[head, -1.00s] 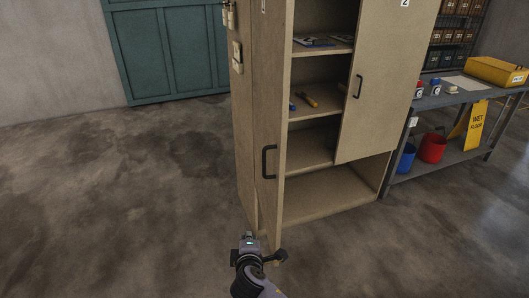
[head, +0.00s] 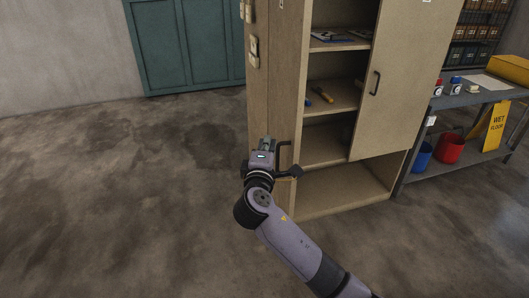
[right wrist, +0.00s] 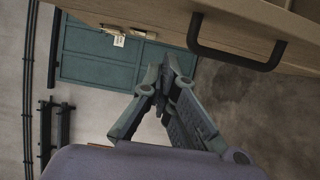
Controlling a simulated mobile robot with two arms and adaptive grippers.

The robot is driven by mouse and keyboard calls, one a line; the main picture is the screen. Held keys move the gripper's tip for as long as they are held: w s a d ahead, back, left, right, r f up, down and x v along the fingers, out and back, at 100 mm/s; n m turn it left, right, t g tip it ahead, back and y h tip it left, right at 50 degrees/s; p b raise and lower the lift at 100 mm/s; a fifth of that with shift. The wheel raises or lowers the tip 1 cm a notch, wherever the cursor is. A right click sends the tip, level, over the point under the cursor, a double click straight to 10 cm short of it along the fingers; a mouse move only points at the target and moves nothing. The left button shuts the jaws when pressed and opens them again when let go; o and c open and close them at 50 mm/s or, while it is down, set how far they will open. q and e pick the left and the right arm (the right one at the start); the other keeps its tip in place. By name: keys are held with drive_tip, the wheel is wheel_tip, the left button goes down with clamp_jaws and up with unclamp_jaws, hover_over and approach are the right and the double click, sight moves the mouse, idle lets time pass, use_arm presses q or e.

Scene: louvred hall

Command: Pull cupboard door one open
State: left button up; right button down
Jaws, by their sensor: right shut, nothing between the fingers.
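Cupboard door one (head: 286,75) is the tan left door of the cupboard. It stands swung well open, its outer face turned left and its edge towards me. Its dark bar handle (head: 285,150) is partly hidden by my right gripper (head: 266,143). In the right wrist view the whole handle (right wrist: 236,59) shows on the door (right wrist: 150,10), to the right of and apart from the fingers. My right gripper's fingers (right wrist: 162,80) are shut and empty, on the outer side of the door. My left gripper is in neither view.
Door two (head: 395,80), with its own handle, covers the cupboard's right side. The open side shows shelves (head: 330,97) with small items. A workbench (head: 470,98) with buckets and a yellow wet-floor sign (head: 493,127) stands at right. The floor at left is clear.

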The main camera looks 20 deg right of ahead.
sight(281, 144)
drive_tip(key=d, duration=0.2)
drive_tip(key=s+d+p, duration=0.1)
drive_tip(key=shift+d, duration=0.4)
drive_tip(key=shift+w, duration=0.1)
